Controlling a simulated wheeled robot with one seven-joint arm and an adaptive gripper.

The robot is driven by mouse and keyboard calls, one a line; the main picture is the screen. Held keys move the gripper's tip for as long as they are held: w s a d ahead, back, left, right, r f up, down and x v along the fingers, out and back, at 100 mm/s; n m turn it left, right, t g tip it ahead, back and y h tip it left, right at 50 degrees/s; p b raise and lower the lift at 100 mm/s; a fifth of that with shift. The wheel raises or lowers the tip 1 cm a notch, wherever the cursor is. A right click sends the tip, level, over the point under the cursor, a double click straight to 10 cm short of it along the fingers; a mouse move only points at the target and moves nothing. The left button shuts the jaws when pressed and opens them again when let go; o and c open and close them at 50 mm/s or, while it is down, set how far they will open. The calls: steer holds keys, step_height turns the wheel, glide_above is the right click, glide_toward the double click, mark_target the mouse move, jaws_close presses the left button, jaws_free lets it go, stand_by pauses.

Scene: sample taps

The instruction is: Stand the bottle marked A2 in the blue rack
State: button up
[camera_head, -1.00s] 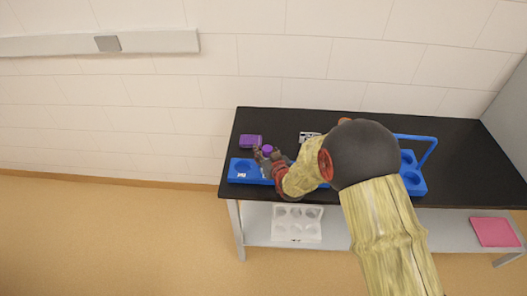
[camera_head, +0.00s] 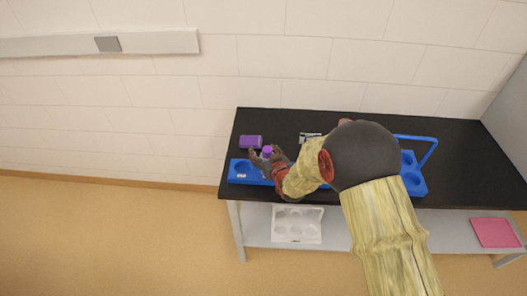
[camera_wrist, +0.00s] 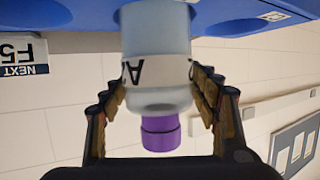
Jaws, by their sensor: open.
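The bottle (camera_wrist: 157,45) is pale and translucent with a purple cap (camera_wrist: 160,133). It shows upside down in the wrist view, and a dark "A" is visible on its label; the rest is turned out of sight. Its base end meets the blue rack (camera_wrist: 235,25); how deep it sits is hidden. In the head view, its purple cap (camera_head: 266,152) shows above the left part of the blue rack (camera_head: 241,179). My gripper (camera_head: 265,153) is open around the bottle. In the wrist view, my gripper's fingers (camera_wrist: 158,95) stand either side of it, with gaps.
A purple object (camera_head: 251,141) lies behind the rack on the black table (camera_head: 375,122). A blue carrier with a handle (camera_head: 414,181) stands to the right. A white holed tray (camera_head: 297,225) and a pink item (camera_head: 495,232) are on the lower shelf. My arm hides the table's middle.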

steer(key=shift+s+r, duration=0.1)
steer(key=shift+r, duration=0.15)
steer(key=p+v, duration=0.2)
steer(key=v, duration=1)
steer(key=s+d+r+m+g+h, duration=0.25)
steer(key=s+d+r+h, duration=0.2)
steer(key=d+r, duration=0.8)
steer(key=s+d+r+g, duration=0.1)
steer(key=s+r, duration=0.2)
steer(key=s, duration=0.5)
steer(key=s+d+r+m+g, duration=0.1)
steer(key=s+d+r+g, duration=0.1)
steer(key=s, duration=0.7)
steer(key=s+d+r+g, duration=0.1)
steer(key=s+r, duration=0.3)
steer(key=s, duration=0.5)
steer(key=shift+d+m+g+h, duration=0.35)
steer(key=shift+g, duration=0.1)
